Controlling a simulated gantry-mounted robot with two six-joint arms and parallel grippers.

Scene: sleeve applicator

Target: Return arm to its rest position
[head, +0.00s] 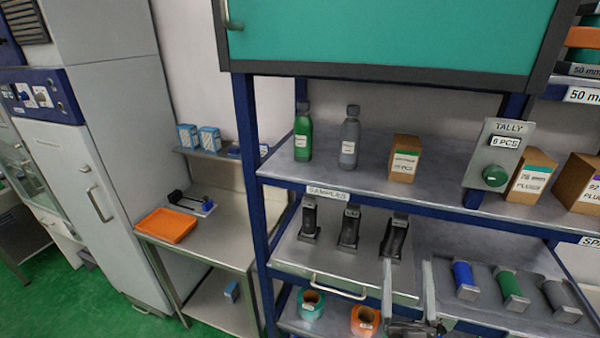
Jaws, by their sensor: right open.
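My right gripper (408,266) shows at the bottom, right of centre, with its two fingers pointing up and spread apart. It is open and nothing shows between its fingers. It is in front of the shelf rack, below the black samples (349,228) and left of the blue sleeve piece (464,279). Only its fingers and part of its body show; the rest of the arm is cut off by the bottom edge. My left gripper is not in view.
A tray (484,318) holds blue, green and grey sleeve pieces at the right. Bottles (303,137) and boxes stand on the upper shelf (360,180), beside a tally box (495,155). Rolls (311,303) sit below. An orange tray (166,226) lies on the left bench.

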